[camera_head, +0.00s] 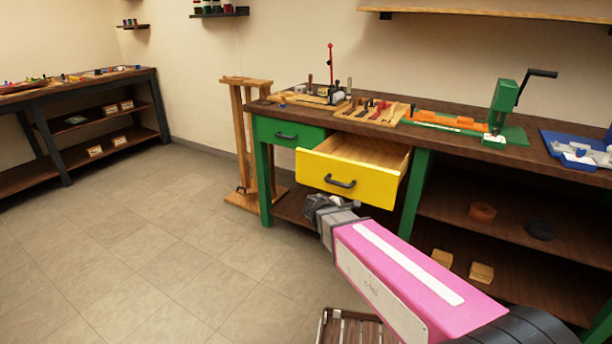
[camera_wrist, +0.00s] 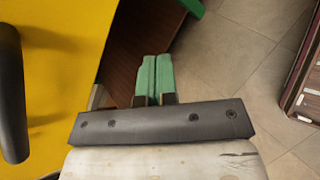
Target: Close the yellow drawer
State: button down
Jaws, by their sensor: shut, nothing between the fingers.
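The yellow drawer (camera_head: 347,179) stands pulled out from under the workbench, its inside partly showing from above. Its dark handle (camera_head: 340,182) is on the front face. In the wrist view the yellow front (camera_wrist: 60,75) fills the left side, with the dark handle (camera_wrist: 12,95) at the far left edge. My gripper (camera_head: 313,203) is in front of and below the drawer, near its lower left part in the head view. In the wrist view its green fingertips (camera_wrist: 156,75) are together and empty, beside the yellow front. I cannot tell if they touch it.
A green drawer (camera_head: 285,134) to the left is shut. The bench top (camera_head: 460,144) bears tools, a green press (camera_head: 503,105) and a blue tray (camera_head: 580,148). Shelves below hold rolls and small boxes. A wooden crate (camera_head: 350,328) lies on the floor in front. Floor at left is clear.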

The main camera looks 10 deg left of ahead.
jog(key=a+r+n+t, duration=0.2)
jog(key=a+n, duration=0.1)
jog(key=a, duration=0.3)
jog(key=a+r+n+t, duration=0.3)
jog(key=a+n, duration=0.1)
jog(key=a, duration=0.2)
jog(key=n+t+y, duration=0.2)
jog(key=n+t, duration=0.2)
jog(key=n, duration=0.1)
send_near(309, 171)
jog(key=x, duration=0.7)
jog(key=shift+w+d, duration=0.1)
jog(key=shift+w, duration=0.15)
jog(key=shift+w, duration=0.1)
